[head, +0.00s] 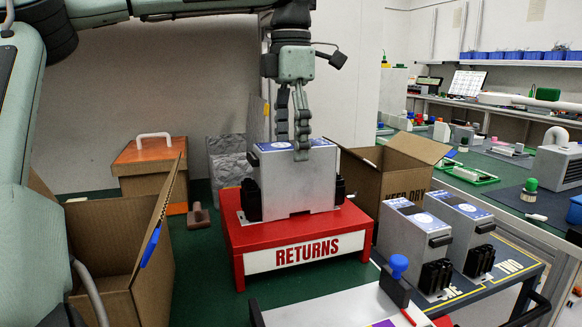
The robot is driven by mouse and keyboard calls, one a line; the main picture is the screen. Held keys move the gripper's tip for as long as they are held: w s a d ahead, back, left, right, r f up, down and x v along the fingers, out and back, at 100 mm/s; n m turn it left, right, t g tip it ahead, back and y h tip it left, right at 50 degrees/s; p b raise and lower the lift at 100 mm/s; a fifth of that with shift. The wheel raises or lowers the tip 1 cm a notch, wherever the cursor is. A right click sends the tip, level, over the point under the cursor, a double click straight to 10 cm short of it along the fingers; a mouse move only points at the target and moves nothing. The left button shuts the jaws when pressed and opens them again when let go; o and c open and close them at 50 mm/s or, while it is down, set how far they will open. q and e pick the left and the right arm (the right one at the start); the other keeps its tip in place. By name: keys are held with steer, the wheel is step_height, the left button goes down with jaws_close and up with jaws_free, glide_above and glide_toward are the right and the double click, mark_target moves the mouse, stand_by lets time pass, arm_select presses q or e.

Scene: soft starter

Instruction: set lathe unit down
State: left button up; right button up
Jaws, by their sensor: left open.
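A grey box-shaped unit (296,188) with a blue label on top and black terminal blocks at its sides stands upright on the red RETURNS stand (298,237). I cannot read which machine it belongs to. My left gripper (292,146) points down at the unit's top, with its fingers open. One finger overlaps the top front edge; contact cannot be told. Two similar units, one nearer (415,245) and one behind it (463,225), stand on a dark marked surface to the right. My right gripper is not in view.
An open cardboard box (388,187) stands close behind the stand, another (128,250) at left. An orange-lidded box (148,165) is behind. A blue-knobbed stamp (396,284) stands at front on a white surface.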

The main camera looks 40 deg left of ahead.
mark_target(291, 163)
arm_select(q)
step_height(291, 163, up, 5)
steer(key=shift+r, duration=0.4)
steer(key=shift+f, duration=0.2)
step_height(291, 163, down, 12)
steer(key=shift+r, duration=0.1)
step_height(291, 163, up, 2)
steer(key=shift+w+r, duration=0.1)
steer(key=shift+r, duration=0.75)
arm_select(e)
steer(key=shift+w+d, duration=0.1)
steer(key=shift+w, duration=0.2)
